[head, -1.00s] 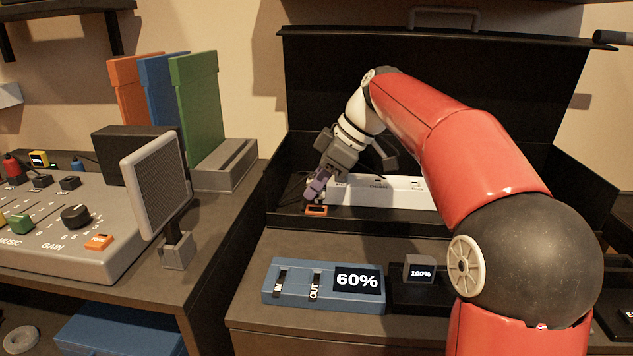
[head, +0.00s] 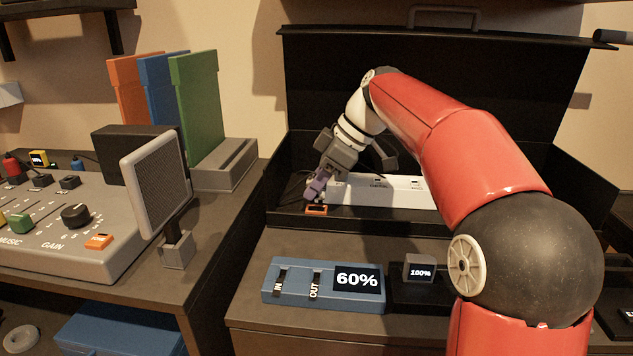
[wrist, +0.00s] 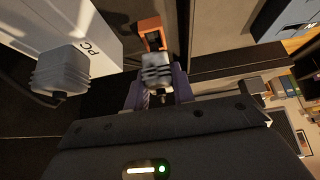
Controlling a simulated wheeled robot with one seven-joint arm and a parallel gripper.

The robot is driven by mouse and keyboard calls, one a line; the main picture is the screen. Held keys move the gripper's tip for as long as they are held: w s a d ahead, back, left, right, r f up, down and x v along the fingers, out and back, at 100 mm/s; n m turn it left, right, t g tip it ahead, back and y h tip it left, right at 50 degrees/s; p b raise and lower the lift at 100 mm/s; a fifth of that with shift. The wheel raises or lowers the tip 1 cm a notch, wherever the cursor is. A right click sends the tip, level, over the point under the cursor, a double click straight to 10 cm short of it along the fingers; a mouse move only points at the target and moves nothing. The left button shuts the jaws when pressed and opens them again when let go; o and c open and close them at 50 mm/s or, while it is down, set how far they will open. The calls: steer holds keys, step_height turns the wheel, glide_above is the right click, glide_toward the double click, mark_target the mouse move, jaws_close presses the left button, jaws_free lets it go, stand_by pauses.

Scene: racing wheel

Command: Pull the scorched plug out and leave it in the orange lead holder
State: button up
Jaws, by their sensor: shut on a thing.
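My gripper (wrist: 158,88) has purple fingers and is shut on a grey ribbed plug (wrist: 156,70). Scorch marks on it are hard to make out. The orange lead holder (wrist: 150,24) is a small open frame just beyond the plug in the wrist view. The plug's far end overlaps the holder's near edge there; I cannot tell whether they touch. In the head view my gripper (head: 315,190) points down just above the orange lead holder (head: 316,210), at the left end of the white power strip (head: 350,190). The held plug is mostly hidden there.
A second grey plug (wrist: 62,72) with a cable sits at the white strip's "PC" label in the wrist view, close to my gripper. The black case (head: 430,90) has walls around the strip. A blue 60% box (head: 325,285) stands in front.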

steer(key=shift+f+b, duration=0.95)
steer(key=shift+f, duration=0.3)
steer(key=o, duration=1)
steer(key=shift+o, duration=0.2)
steer(key=p+v, duration=0.1)
steer(key=v, duration=0.6)
steer(key=shift+d+r, duration=0.25)
steer(key=shift+r, duration=0.1)
